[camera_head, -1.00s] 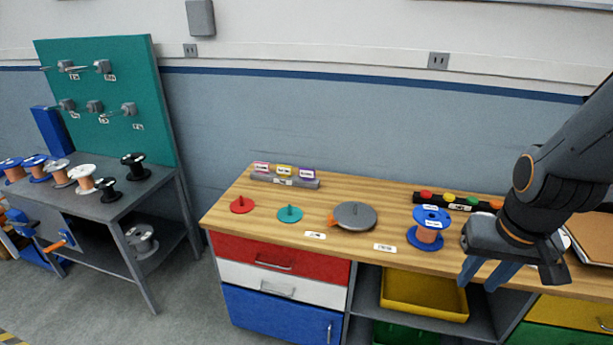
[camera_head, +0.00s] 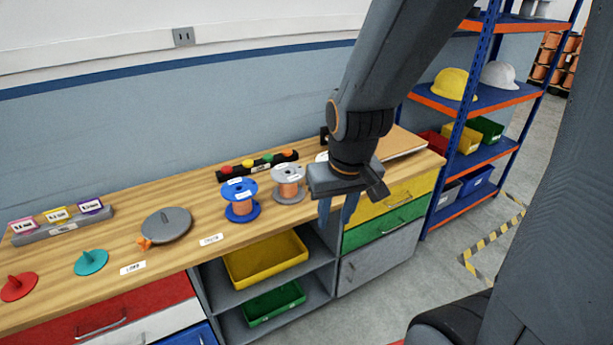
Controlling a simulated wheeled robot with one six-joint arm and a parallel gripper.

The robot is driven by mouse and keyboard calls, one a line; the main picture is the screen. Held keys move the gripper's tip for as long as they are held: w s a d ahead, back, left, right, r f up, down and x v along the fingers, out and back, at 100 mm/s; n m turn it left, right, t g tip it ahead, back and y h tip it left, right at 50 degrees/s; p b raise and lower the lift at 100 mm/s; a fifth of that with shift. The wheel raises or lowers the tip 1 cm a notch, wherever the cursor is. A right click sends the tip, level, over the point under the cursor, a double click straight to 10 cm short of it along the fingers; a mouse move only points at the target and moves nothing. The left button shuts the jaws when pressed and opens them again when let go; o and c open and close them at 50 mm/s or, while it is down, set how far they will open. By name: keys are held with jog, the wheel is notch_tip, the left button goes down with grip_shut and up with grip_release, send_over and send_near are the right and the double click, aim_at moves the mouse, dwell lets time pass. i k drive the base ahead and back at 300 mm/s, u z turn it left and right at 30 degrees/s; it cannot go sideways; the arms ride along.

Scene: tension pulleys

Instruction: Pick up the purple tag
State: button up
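The purple tag (camera_head: 90,206) stands in a grey holder (camera_head: 65,228) at the left back of the wooden workbench. It is the rightmost tag in the row, beside a yellow tag (camera_head: 57,214) and a pink tag (camera_head: 24,224). My gripper (camera_head: 338,215) hangs over the bench's front edge, far to the right of the tags. Its two blue fingers point down and look slightly apart, with nothing visible between them.
Between tags and gripper stand a grey disc (camera_head: 167,225) with an orange part, a blue spool (camera_head: 240,202) and a grey-flanged spool (camera_head: 288,186). Teal (camera_head: 91,262) and red (camera_head: 18,287) discs lie at front left. A black button strip (camera_head: 258,165) lies behind. A shelf rack (camera_head: 462,130) stands right.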

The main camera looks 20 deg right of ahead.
aim_at(92, 206)
jog(key=u, duration=1.5)
